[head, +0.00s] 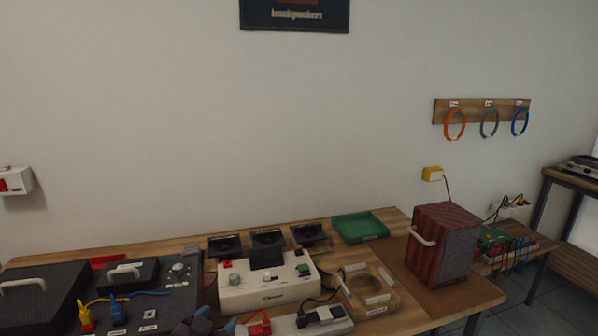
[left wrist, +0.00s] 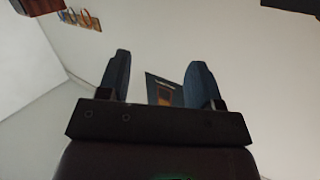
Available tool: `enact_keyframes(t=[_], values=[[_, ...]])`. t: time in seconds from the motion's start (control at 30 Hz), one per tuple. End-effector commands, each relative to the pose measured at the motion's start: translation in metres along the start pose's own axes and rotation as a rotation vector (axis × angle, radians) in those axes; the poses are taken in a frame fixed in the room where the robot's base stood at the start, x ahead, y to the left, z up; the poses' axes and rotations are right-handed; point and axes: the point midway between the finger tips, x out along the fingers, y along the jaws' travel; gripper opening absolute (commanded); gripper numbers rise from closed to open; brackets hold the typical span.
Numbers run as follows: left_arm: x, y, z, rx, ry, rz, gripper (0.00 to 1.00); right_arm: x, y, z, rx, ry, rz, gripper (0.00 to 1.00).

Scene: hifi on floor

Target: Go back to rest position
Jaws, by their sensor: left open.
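My left gripper (head: 213,323) shows only in part at the bottom edge of the head view, in front of the white device on the table. In the left wrist view, the two dark blue fingers of my left gripper (left wrist: 159,82) stand well apart with nothing between them. A dark poster (left wrist: 163,92) on the wall shows behind the gap, some way off. My right gripper is in neither view.
The wooden table (head: 395,222) carries a white device (head: 265,290), a green tray (head: 360,227), a red-brown box (head: 440,245) with a handle and a dark panel (head: 150,312). Cable rings hang on a wall rack (head: 470,104). The space above the table looks clear.

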Motion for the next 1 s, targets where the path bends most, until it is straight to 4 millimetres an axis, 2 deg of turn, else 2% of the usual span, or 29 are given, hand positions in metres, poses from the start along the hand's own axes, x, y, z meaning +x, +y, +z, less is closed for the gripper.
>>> enact_keyframes(t=[0.03, 0.17, 0.33, 0.6, 0.7, 0.8, 1.0], values=[[-0.018, -0.002, 0.015, -0.013, -0.01, -0.022, 0.59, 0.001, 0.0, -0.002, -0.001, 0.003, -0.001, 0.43], [-0.059, -0.007, 0.049, -0.037, -0.043, -0.078, 0.59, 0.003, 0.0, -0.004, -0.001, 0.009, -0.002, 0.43], [-0.118, -0.01, 0.1, -0.079, -0.14, -0.144, 0.59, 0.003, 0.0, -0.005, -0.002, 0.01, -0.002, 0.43], [-0.209, 0.002, 0.183, -0.161, -0.337, -0.21, 0.59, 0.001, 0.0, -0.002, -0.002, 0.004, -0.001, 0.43], [-0.23, 0.009, 0.2, -0.177, -0.385, -0.216, 0.59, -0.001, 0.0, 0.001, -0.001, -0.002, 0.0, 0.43], [-0.242, 0.012, 0.209, -0.183, -0.411, -0.219, 0.59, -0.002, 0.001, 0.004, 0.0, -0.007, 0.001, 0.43], [-0.247, 0.013, 0.212, -0.185, -0.42, -0.219, 0.59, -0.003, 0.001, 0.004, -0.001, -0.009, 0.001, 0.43]])
